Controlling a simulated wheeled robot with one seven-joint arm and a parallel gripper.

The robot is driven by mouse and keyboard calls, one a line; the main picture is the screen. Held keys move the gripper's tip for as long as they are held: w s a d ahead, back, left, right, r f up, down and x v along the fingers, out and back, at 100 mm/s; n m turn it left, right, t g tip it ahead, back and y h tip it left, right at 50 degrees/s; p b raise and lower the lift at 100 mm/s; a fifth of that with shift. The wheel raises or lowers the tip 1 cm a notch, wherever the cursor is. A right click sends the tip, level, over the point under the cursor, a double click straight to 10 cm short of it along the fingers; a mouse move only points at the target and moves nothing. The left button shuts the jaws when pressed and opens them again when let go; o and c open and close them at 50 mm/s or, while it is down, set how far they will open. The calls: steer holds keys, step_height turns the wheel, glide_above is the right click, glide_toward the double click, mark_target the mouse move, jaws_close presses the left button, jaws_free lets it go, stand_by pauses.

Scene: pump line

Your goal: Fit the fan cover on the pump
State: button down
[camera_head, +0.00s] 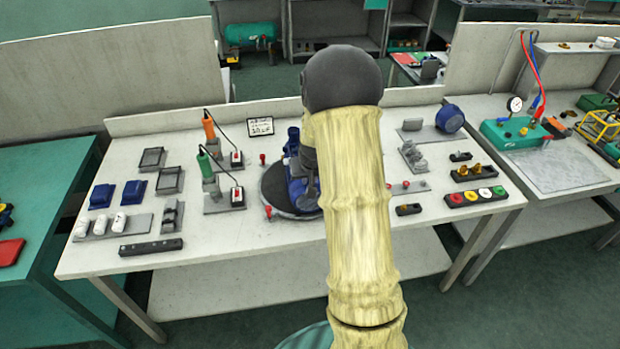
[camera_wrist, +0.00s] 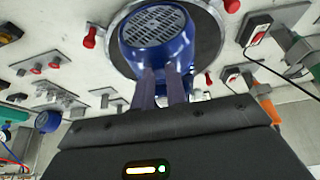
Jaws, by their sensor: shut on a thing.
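The fan cover (camera_wrist: 152,50), a blue round cap with a grey slotted grille, shows at the top of the wrist view. My gripper (camera_wrist: 165,75) is shut on its near edge. The blue pump (camera_head: 297,178) stands on a round dark turntable (camera_head: 276,188) in mid-bench, partly hidden by my arm in the head view. In the wrist view the cover lies in front of the turntable (camera_wrist: 122,58) and hides what is behind it. I cannot tell whether the cover touches the pump or is seated. My gripper is hidden in the head view.
Red clamps (camera_head: 268,211) stand at the turntable's rim. Two tools with green (camera_head: 205,163) and orange (camera_head: 208,125) handles stand left of it with switch boxes. Trays, blue blocks and white parts fill the left. Another blue round part (camera_head: 450,118) stands at the back right.

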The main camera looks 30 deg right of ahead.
steer(key=shift+w+d, duration=0.2)
steer(key=shift+w, duration=0.55)
steer(key=c, duration=1.3)
jaws_free()
steer(key=shift+r, duration=0.1)
steer(key=shift+p+v, duration=1.75)
steer(key=shift+v, duration=1.2)
steer(key=b+v, duration=0.1)
steer(key=v, duration=1.6)
steer(key=shift+r+b, duration=0.1)
steer(key=shift+b, duration=0.25)
